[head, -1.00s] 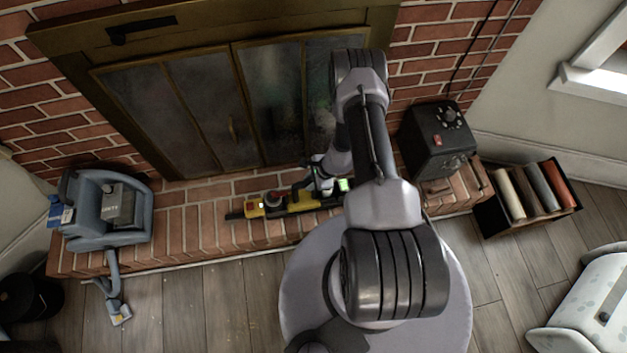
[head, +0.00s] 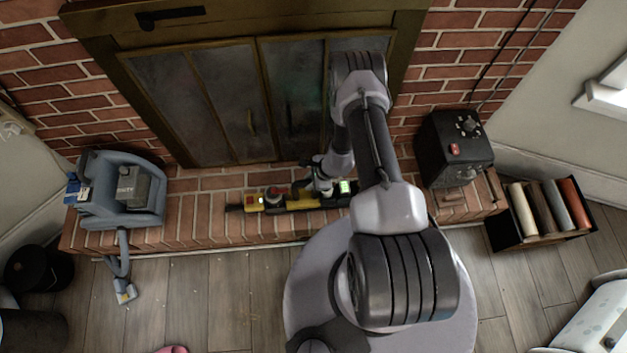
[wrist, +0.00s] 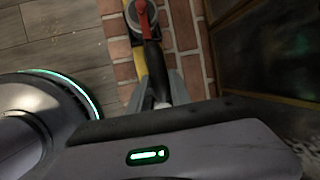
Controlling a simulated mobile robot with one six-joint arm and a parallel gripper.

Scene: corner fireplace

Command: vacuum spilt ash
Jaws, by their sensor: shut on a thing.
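My gripper (head: 322,182) is shut on a yellow-and-black handheld tool with a red part (head: 290,198) on the brick hearth (head: 200,222). In the wrist view the tool (wrist: 152,58) runs up between my gripper's fingers (wrist: 162,95); its far end is cut off. I cannot tell whether the tool touches the bricks. A blue-grey vacuum cleaner (head: 118,190) stands at the hearth's left end. Its hose hangs over the edge to a nozzle (head: 125,292) on the floor. Small pale specks, possibly ash, lie on the floorboards (head: 200,290).
Closed fireplace doors (head: 235,105) rise behind the hearth. A black box with knobs (head: 440,155) stands at its right end, beside a crate (head: 505,235) of rolls. A dark bin (head: 38,268) is at left. A pink thing (head: 172,350) shows at the bottom edge. The left-front floor is mostly open.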

